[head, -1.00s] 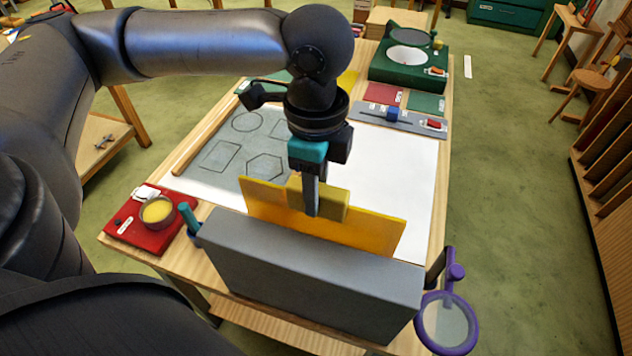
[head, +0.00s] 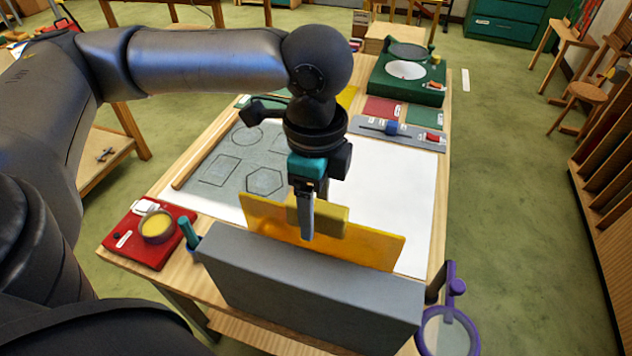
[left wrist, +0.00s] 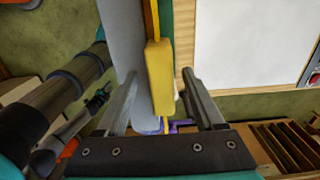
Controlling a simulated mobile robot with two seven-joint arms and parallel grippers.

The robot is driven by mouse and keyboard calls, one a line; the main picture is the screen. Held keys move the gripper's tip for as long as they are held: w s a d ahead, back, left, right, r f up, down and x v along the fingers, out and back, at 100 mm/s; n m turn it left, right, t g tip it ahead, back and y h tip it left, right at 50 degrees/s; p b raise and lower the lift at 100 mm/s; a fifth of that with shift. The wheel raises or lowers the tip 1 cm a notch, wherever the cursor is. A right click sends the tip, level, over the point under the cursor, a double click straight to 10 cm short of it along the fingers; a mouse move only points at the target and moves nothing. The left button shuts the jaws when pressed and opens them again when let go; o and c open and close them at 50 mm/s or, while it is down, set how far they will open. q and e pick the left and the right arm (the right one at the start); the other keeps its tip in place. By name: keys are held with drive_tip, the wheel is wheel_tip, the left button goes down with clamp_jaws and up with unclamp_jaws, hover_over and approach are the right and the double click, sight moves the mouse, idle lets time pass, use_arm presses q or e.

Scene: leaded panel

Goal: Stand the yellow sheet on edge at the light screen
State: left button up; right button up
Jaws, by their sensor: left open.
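The yellow sheet (head: 368,246) stands on edge on the table, upright, along the far side of the grey light screen (head: 310,270). A thick yellow grip block (head: 333,220) sits on its upper edge. In the left wrist view the sheet's thin edge (left wrist: 152,18) runs close beside the screen (left wrist: 124,40); whether they touch I cannot tell. My left gripper (head: 307,232) is above the sheet, pointing down. Its fingers (left wrist: 163,105) are open on either side of the block (left wrist: 160,78), with gaps showing. The sheet's lower part is hidden behind the screen. My right gripper is out of view.
A red box with a yellow-filled cup (head: 157,226) is at the table's left. A purple-rimmed magnifier (head: 450,328) is at the near right corner. A grey pattern sheet (head: 215,165) lies beyond on white paper (head: 400,185). A green machine (head: 408,88) stands at the back.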

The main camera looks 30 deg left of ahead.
use_arm(q)
wheel_tip(320, 180, up, 15)
drive_tip(key=p, duration=0.1)
drive_tip(key=shift+p, duration=0.35)
idle(0.4)
